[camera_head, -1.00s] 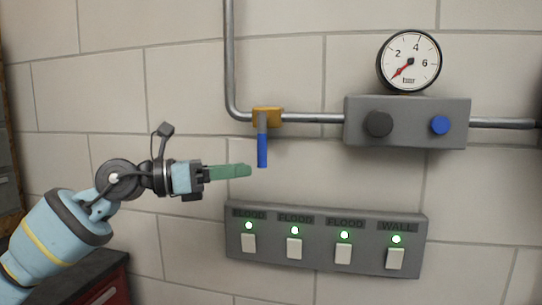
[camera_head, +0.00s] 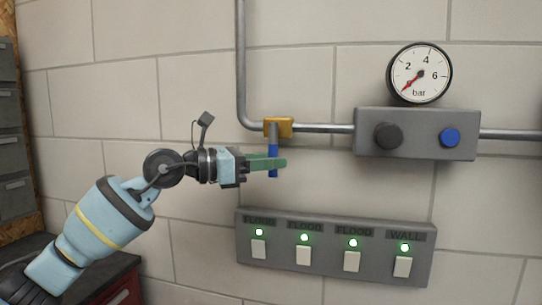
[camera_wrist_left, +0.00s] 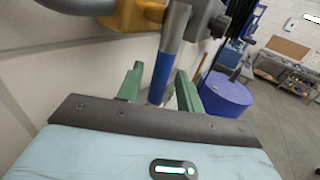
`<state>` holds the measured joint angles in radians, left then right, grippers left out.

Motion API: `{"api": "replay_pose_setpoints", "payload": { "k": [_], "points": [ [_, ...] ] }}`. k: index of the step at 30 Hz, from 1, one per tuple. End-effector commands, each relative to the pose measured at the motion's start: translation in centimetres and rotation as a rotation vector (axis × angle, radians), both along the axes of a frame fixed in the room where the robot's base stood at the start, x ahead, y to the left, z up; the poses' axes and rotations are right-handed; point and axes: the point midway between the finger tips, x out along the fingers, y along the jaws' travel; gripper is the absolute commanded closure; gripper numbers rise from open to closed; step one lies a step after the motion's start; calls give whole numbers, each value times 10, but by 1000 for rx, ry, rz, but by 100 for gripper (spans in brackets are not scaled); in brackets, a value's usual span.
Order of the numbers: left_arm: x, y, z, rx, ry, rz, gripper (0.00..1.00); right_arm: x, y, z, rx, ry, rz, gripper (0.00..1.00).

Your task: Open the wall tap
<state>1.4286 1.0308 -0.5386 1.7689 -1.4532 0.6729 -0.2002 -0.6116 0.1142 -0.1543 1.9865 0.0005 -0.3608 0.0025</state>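The wall tap is a yellow-orange valve body (camera_head: 279,127) on a grey pipe, with a lever (camera_head: 273,146) hanging straight down and a blue grip on its lower end. My left gripper (camera_head: 272,163) is at the lower part of the lever. In the left wrist view its two green fingers (camera_wrist_left: 158,90) are apart, with the blue lever (camera_wrist_left: 163,72) between them. Gaps show on both sides of the lever there, so the fingers do not look closed on it. My right gripper is in neither view.
Right of the tap, a grey box (camera_head: 417,134) carries a black knob, a blue knob and a pressure gauge (camera_head: 419,73). A switch panel (camera_head: 333,250) with several lit green lamps is below. A blue drum (camera_wrist_left: 226,95) shows in the left wrist view.

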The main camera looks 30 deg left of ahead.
Motion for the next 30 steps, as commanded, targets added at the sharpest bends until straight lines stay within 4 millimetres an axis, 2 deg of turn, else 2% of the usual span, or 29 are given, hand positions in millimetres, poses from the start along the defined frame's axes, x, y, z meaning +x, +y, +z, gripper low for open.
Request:
{"api": "replay_pose_setpoints", "payload": {
  "k": [4, 13, 21, 30],
  "points": [
    [7, -7, 1, 0, -1, 0, 63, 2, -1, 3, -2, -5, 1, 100],
    [9, -8, -1, 1, 1, 0, 63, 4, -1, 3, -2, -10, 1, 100],
    [9, -8, -1, 1, 1, 0, 99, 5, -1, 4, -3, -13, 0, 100],
    [9, -8, -1, -2, 1, -1, 100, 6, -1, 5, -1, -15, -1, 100]
  ]
}}
